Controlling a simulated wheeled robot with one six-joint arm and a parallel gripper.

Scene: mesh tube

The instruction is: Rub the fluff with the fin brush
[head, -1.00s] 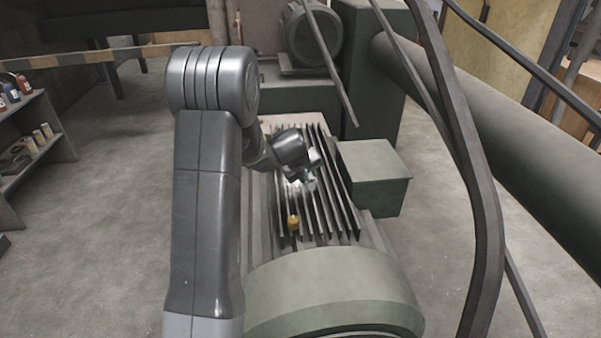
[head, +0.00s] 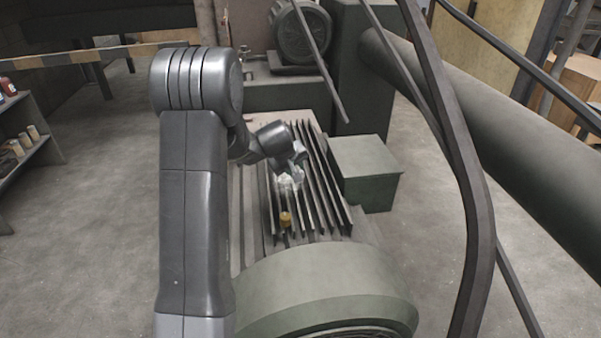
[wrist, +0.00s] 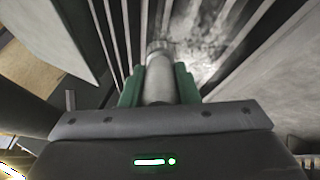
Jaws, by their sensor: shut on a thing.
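My gripper (wrist: 160,90) has green fingers shut on the grey round handle of the fin brush (wrist: 159,72). The handle points away from me towards the fins, and its far end meets the lower part of a gap between them. A pale, whitish patch of fluff (wrist: 205,45) lies among the fins, just right of the handle's far end. I cannot tell whether the brush touches it. In the head view my gripper (head: 290,182) is low over the left part of the fins, and the brush is too small to make out there.
The upright metal fins (head: 318,190) run in parallel rows. A small yellow-brown object (head: 286,218) sits at their near left. A green box (head: 365,168) flanks them on the right, and a rounded green housing (head: 320,285) stands in front. Dark bars (head: 470,190) cross the right side.

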